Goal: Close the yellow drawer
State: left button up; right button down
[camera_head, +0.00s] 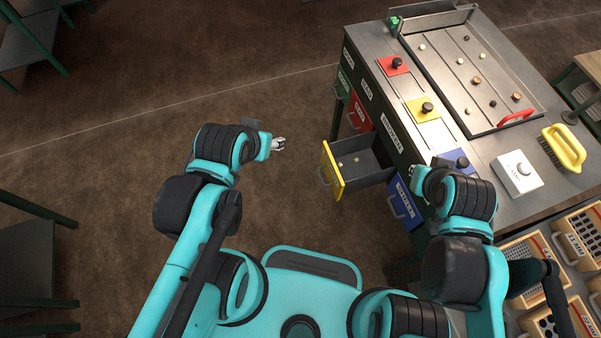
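The yellow drawer (333,171) is pulled out from the side of the dark green workbench, with a few small pale objects lying inside. Its yellow front has a handle and faces left, toward my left arm. My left gripper (281,144) is left of the drawer front, apart from it and in free space; its fingers are too small to tell open from shut. My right gripper (413,176) is by the bench edge near the blue drawer, right of the yellow drawer; its fingers are partly hidden by the wrist.
A red drawer (360,112), a green drawer (342,84) and a blue drawer (405,203) line the bench side. On the bench stand a metal tray (508,124), a yellow brush (563,147) and a white box (516,172). Floor left of the drawer is clear.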

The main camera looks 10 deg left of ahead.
aim_at(353, 175)
jog(key=k+l, duration=0.7)
jog(key=k+j+z, duration=0.05)
